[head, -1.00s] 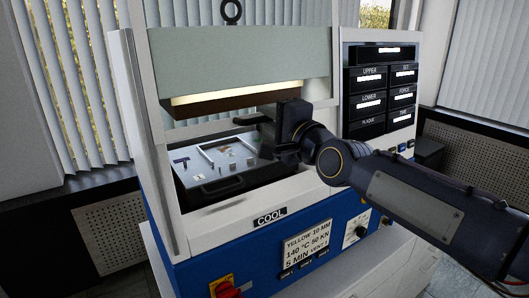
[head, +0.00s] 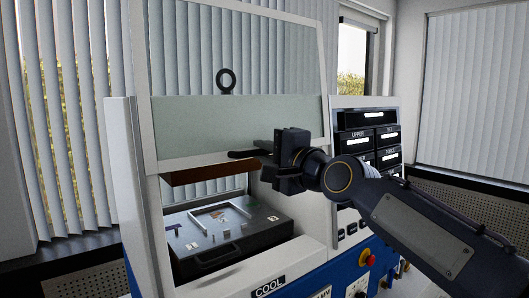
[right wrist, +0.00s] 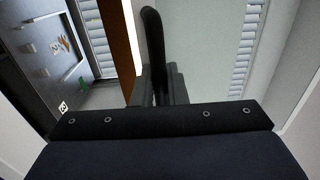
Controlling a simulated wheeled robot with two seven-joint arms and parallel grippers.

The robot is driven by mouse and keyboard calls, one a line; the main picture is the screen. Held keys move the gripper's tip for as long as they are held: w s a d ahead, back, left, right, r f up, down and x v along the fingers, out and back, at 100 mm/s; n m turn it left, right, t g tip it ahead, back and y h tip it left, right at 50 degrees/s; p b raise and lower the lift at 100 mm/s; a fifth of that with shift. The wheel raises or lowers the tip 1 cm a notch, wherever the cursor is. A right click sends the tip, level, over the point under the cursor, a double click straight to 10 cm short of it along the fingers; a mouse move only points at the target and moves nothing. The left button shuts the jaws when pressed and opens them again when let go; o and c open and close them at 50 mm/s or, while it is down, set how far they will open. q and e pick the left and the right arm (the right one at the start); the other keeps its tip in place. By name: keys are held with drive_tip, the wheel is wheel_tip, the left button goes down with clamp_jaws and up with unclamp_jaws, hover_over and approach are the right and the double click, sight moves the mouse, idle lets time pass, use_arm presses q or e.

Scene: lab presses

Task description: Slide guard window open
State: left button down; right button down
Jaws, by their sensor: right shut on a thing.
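The guard window (head: 234,33) is a clear pane in a white frame on the front of the press. It is raised, with its bottom rail across the lower part of the pale green press head, and the opening below is clear. My right gripper (head: 262,156) is at the middle of the bottom rail, shut on the window's dark handle. The right wrist view shows the dark curved handle (right wrist: 151,45) at the fingers; the grip itself is partly hidden. My left gripper is not in view.
A dark mould plate with a handle (head: 240,236) lies inside the press below the brown platen (head: 205,173). White side posts flank the opening. A control panel (head: 368,140) stands at the right, behind my right arm. A red knob (head: 367,257) is on the blue front.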

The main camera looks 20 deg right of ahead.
drive_tip(key=c, duration=1.5)
unclamp_jaws()
drive_tip(key=b+v, duration=0.1)
drive_tip(key=v, duration=0.6)
drive_tip(key=shift+s+d, duration=0.15)
drive_tip(key=shift+s, duration=0.2)
drive_tip(key=s+f+n+g+h, duration=0.1)
drive_tip(key=s+f+n+g, duration=0.3)
drive_tip(key=s+f, duration=0.4)
drive_tip(key=s+f+n+g, duration=0.4)
drive_tip(key=s+f, duration=0.4)
drive_tip(key=f, duration=1.1)
drive_tip(key=s+f+n+g+h, duration=0.1)
drive_tip(key=s+f+n+g, duration=0.2)
drive_tip(key=s+f, duration=0.5)
drive_tip(key=shift+d+f+n+g+h, duration=0.2)
drive_tip(key=shift+f+n, duration=0.15)
drive_tip(key=shift+f, duration=1.1)
drive_tip(key=shift+d+f+n+g+h, duration=0.1)
drive_tip(key=shift+f+n+g, duration=0.2)
drive_tip(key=shift+f, duration=1.15)
